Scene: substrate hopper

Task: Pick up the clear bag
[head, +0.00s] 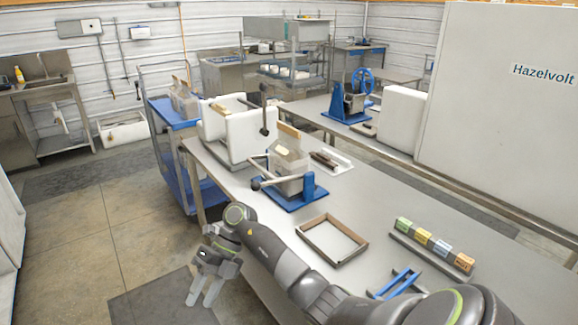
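A clear bag-like item with a brown top edge (184,100) stands on the blue cart at the left. A similar translucent piece with a tan top (288,160) sits at the blue-based stand on the steel table; I cannot tell whether it is a bag. My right gripper (200,299) hangs off the table's left edge, above the floor, with its two fingers apart and nothing between them. It is well below and apart from both items in the picture. My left gripper is not in view.
The steel table (384,205) holds white bins (249,137), the blue-based stand (290,194), a shallow frame tray (332,240) and a rack of coloured blocks (434,246). The blue cart (172,112) stands against its far left end. The floor left of the table is clear.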

